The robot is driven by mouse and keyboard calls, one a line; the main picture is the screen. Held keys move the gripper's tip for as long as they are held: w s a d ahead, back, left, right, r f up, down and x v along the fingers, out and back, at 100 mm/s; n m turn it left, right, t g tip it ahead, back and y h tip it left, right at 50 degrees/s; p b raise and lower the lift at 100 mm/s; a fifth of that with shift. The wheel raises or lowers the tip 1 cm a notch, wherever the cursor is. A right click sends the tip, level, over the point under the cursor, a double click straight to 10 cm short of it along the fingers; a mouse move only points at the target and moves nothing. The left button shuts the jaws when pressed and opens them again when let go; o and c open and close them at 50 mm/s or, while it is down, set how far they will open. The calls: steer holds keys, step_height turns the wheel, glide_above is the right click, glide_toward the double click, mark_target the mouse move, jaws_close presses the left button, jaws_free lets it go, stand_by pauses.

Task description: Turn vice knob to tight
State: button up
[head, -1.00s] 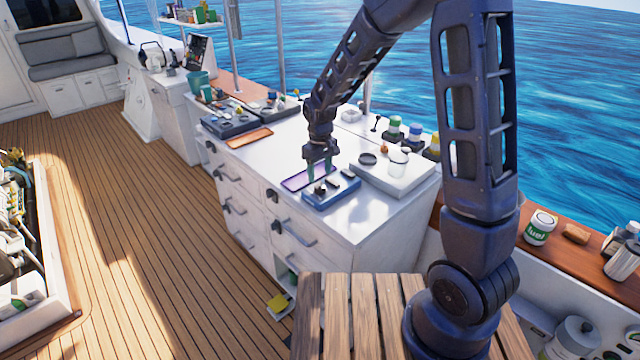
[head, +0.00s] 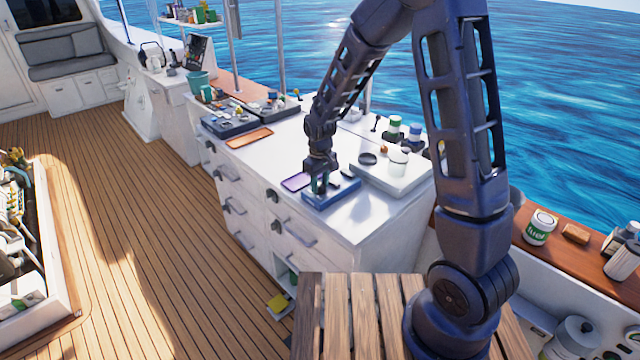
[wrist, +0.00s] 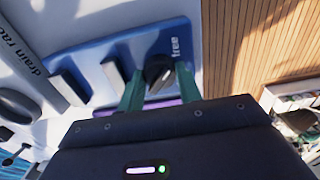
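The vice is a blue base (head: 345,190) on the white counter top. In the wrist view its blue base (wrist: 110,50) carries two dark upright blocks and a black knob (wrist: 158,72). The word "free" is printed on the base beside the knob; no "tight" label shows. In the head view my gripper (head: 319,186) is down at the left part of the base and hides the knob.
A purple-edged tray (head: 296,181) lies close to the left of the vice. A white drain rack (head: 390,178) with a jar stands to the right. An orange-brown tray (head: 249,138) lies farther back. The counter front near the vice is clear.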

steer(key=shift+m, duration=0.3)
steer(key=m, duration=0.3)
steer(key=shift+m, duration=0.3)
steer(key=m, duration=0.8)
steer(key=shift+m, duration=2.1)
steer(key=o, duration=1)
